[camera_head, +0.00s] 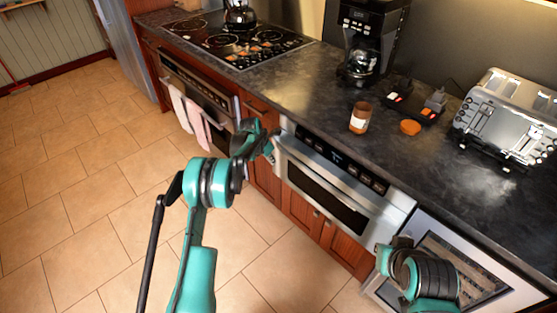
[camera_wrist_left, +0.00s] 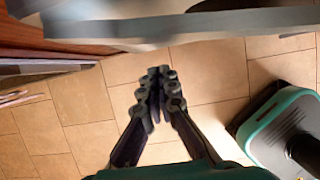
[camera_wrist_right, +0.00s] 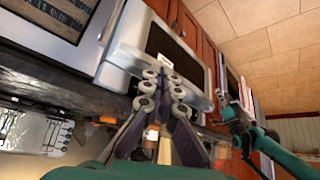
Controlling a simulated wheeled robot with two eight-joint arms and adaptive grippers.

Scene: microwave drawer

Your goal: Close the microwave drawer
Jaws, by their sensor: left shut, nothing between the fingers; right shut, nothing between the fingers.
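The microwave drawer (camera_head: 318,188) has a stainless front with a dark window, set below the dark counter. It stands out from the cabinet face; how far is hard to tell. My left gripper (camera_head: 274,147) is shut and empty beside the drawer's left end. In the left wrist view its closed fingers (camera_wrist_left: 160,75) point toward a grey metal edge, apparently the drawer's. My right gripper (camera_head: 381,250) is shut and empty near the drawer's lower right corner. In the right wrist view its closed fingers (camera_wrist_right: 164,78) overlap the drawer (camera_wrist_right: 128,45); contact cannot be told.
A wine cooler (camera_head: 425,222) with a glass door is right of the drawer. An oven (camera_head: 190,85) with towels is to the left. The counter (camera_head: 300,90) holds a coffee maker (camera_head: 362,45), a jar (camera_head: 360,117) and a toaster (camera_head: 508,120). The tiled floor (camera_head: 90,170) is open.

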